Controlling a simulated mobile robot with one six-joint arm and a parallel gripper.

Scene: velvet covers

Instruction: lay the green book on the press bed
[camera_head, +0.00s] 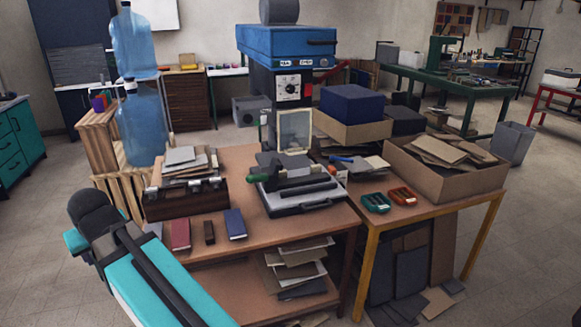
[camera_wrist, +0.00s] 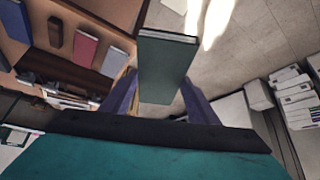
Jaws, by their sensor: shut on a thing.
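The green book (camera_wrist: 167,68) is between the two fingers of my gripper (camera_wrist: 160,92) in the wrist view. The gripper is shut on it, and the book is held out over the floor beside the table edge. In the head view my teal arm reaches in from the bottom left; I cannot make out the gripper or the green book there. A blue press (camera_head: 286,42) stands behind the brown table. A dark flat bed with a pale front edge (camera_head: 303,207) lies on the table in front of it, with a green-handled tool (camera_head: 268,179) on it.
A red book (camera_head: 180,234), a small brown block (camera_head: 209,233) and a blue book (camera_head: 235,223) lie at the table's front left. Behind them is a rack (camera_head: 186,204) with loose boards. A cardboard box (camera_head: 450,184) stands right. Bare tabletop (camera_head: 262,243) shows in front.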

